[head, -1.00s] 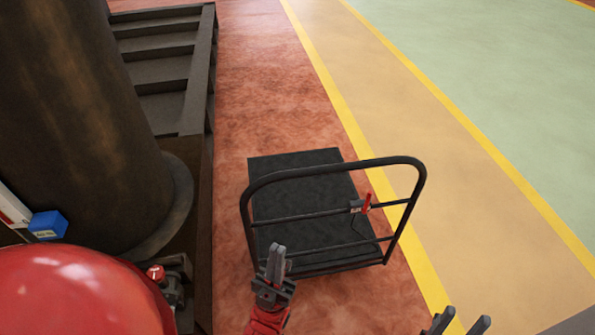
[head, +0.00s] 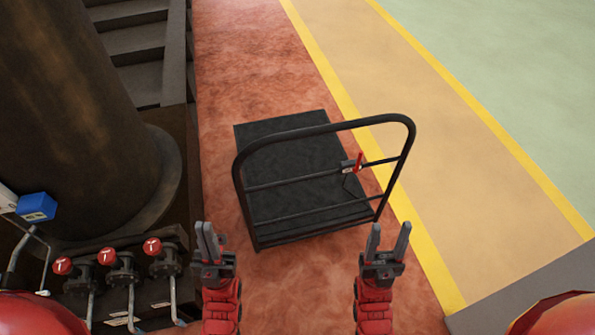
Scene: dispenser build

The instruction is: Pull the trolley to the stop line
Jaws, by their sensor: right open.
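The trolley is a flat black platform (head: 290,165) with a black tubular push handle (head: 320,127) standing on its near side. A small red lever (head: 359,161) on a grey block sits on the handle's crossbar. My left gripper (head: 207,232) is just in front of the trolley's near left corner, apart from the handle; its fingers look close together, but I cannot tell whether they are shut. My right gripper (head: 388,238) is open and empty, in front of the near right side. No line marked as the stop line can be told apart.
Yellow lines (head: 345,105) edge the tan lane to the right of the trolley. On the left stand a thick dark column (head: 80,120), red-topped valves (head: 152,246), a blue box (head: 37,207) and dark steps (head: 135,40). The red floor beyond the trolley is clear.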

